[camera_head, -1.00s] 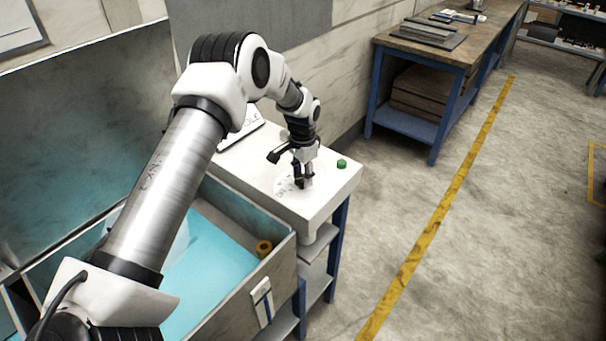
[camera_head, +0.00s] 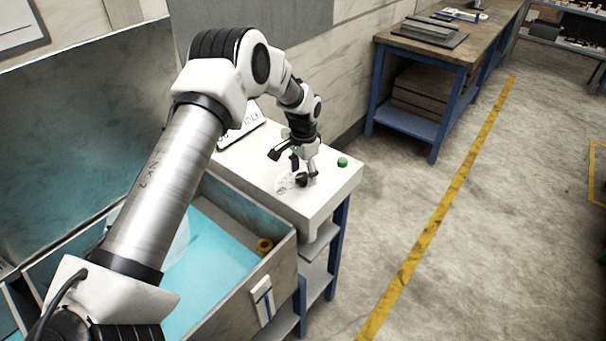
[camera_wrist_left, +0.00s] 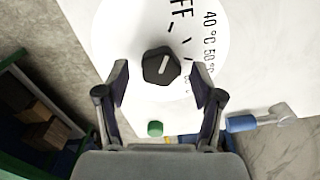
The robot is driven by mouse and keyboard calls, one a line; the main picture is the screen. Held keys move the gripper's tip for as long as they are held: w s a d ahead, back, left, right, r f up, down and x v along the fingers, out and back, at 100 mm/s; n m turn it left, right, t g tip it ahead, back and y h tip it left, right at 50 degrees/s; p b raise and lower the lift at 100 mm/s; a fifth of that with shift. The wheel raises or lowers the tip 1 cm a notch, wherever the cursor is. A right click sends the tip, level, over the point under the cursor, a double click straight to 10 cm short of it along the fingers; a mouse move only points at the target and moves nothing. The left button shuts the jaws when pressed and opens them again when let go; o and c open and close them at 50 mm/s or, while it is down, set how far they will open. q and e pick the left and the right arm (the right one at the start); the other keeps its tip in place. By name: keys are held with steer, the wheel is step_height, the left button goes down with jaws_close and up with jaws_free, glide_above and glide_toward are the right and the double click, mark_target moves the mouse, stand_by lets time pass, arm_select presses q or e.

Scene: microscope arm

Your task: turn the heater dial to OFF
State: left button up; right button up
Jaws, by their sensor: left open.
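The heater dial (camera_wrist_left: 161,67) is a dark knob with a pale pointer line, on a round white scale plate (camera_wrist_left: 115,35) in the left wrist view. The scale reads "FF" in large letters, with 40 °C and 50 °C beside it. The pointer line slants toward the upper right there. In the head view the dial (camera_head: 301,180) is small and partly hidden. My left gripper (camera_wrist_left: 160,85) is open, with one finger on each side of the dial and visible gaps to it. It also shows above the dial in the head view (camera_head: 304,166). My right gripper is not in view.
The dial is on a white cabinet top (camera_head: 252,160). A green button (camera_head: 342,162) sits near its right edge. An open box with a blue interior (camera_head: 215,255) stands in front of the cabinet. A wooden workbench (camera_head: 425,50) is farther back.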

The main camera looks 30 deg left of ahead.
mark_target(303, 176)
arm_select(q)
step_height(303, 176, up, 11)
steer(key=shift+r, duration=0.15)
stand_by(0.4)
